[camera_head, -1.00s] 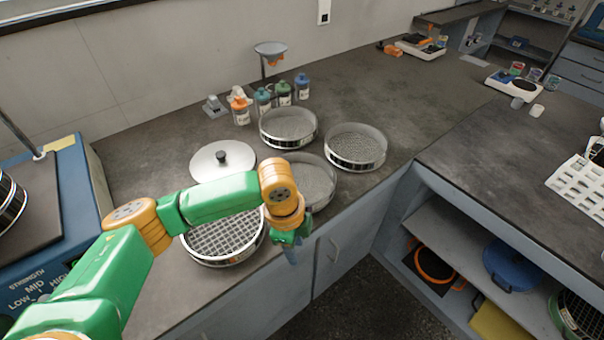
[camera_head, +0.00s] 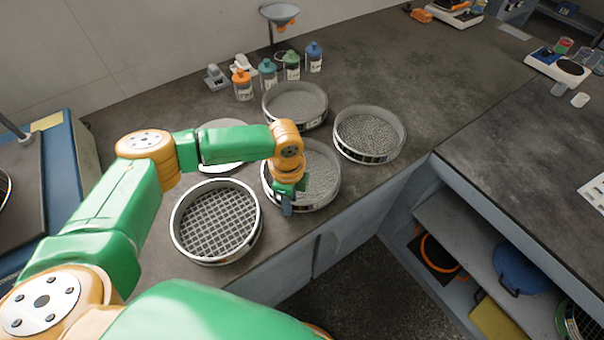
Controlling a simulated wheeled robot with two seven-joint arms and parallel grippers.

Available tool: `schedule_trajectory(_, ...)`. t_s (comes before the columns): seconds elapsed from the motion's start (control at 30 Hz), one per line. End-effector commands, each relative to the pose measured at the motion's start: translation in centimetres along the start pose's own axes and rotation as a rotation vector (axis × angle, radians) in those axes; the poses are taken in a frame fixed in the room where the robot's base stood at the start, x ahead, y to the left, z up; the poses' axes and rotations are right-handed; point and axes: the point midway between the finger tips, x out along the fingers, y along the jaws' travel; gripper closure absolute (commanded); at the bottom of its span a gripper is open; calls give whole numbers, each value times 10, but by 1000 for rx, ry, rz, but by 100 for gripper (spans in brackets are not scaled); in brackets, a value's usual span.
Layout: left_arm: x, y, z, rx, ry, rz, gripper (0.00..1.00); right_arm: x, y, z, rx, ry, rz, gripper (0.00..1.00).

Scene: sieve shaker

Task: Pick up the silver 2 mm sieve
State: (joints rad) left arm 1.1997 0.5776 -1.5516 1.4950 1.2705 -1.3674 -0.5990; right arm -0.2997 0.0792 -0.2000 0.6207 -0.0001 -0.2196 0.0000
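Several round silver sieves stand on the dark counter. One with a wide open grid (camera_head: 216,222) is at the front left. A finer one (camera_head: 318,180) is to its right. Another (camera_head: 296,104) stands behind, and one with a grainy mesh (camera_head: 369,130) is at the right. I cannot read their size labels, so I cannot tell which is the 2 mm one. My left gripper (camera_head: 287,204) points down at the front-left rim of the finer middle sieve and overlaps it in the picture. Its finger gap and any contact are hidden. My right gripper is not in view.
A silver lid (camera_head: 222,153) lies behind my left forearm, partly covered. Small bottles (camera_head: 291,66) stand by the wall, with a funnel stand (camera_head: 279,14) behind. A blue shaker base (camera_head: 62,165) is at the left. The counter's front edge runs close to the sieves.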

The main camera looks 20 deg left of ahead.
Motion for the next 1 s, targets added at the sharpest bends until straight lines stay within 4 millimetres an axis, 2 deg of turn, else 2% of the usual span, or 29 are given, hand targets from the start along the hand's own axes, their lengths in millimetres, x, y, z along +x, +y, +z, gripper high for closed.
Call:
schedule_trajectory(0.03,0,0,0,0,0,0,82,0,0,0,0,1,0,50)
schedule_trajectory(0.1,0,0,0,0,0,0,100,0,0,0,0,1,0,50)
schedule_trajectory(1.0,-1,0,0,0,0,0,100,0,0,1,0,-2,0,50)
